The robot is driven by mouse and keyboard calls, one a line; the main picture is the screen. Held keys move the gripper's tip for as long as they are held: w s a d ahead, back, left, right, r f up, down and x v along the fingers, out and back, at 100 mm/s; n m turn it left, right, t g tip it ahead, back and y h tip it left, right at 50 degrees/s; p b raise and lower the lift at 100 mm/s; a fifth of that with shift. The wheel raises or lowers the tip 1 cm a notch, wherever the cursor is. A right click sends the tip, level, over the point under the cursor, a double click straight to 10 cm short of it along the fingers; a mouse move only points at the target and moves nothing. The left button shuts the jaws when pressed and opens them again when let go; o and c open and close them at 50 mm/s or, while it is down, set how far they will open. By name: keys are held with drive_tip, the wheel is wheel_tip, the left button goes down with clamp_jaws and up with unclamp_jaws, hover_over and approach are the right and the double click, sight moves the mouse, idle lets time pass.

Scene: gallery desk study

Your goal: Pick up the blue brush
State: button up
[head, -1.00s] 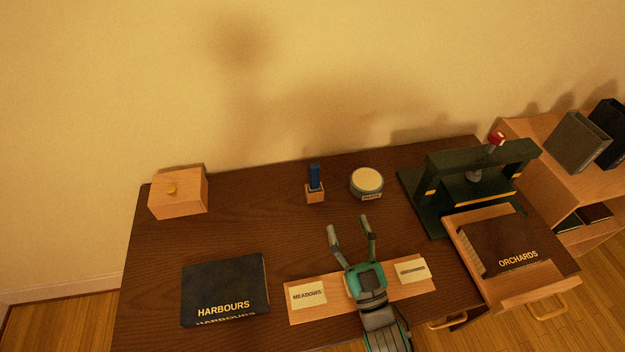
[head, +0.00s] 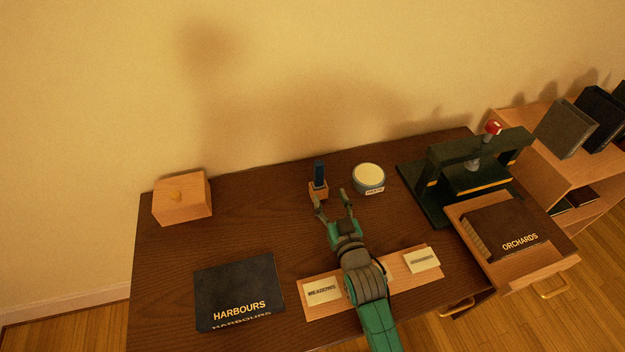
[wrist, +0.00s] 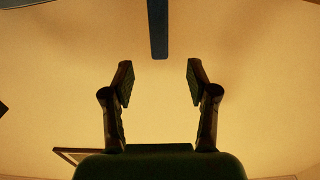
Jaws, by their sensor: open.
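The blue brush (head: 319,172) stands upright in a small wooden block holder (head: 318,190) near the back of the dark desk. In the wrist view a blue bar (wrist: 158,28), which looks like the brush, hangs in from the top edge, beyond the fingertips and in line with the gap between them. My gripper (head: 332,200) is open and empty. It is just in front of the holder, with its fingers pointing toward it. In the wrist view the two fingers of my gripper (wrist: 160,82) are spread apart with nothing between them.
A round labelled tin (head: 368,179) stands just right of the brush. A dark press (head: 455,170) and an open drawer or tray with the Orchards book (head: 505,232) are further right. A wooden box (head: 183,200) and the Harbours book (head: 240,290) are left. A label board (head: 380,285) lies under my arm.

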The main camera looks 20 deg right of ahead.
sight(320, 172)
drive_tip(key=w, duration=0.5)
drive_tip(key=shift+w, duration=0.25)
drive_tip(key=shift+w+d+r, duration=0.1)
drive_tip(key=shift+w+r, duration=0.05)
drive_tip(key=shift+w, duration=1.15)
drive_tip(key=shift+w+r, duration=0.1)
drive_tip(key=shift+w, duration=1.2)
clamp_jaws()
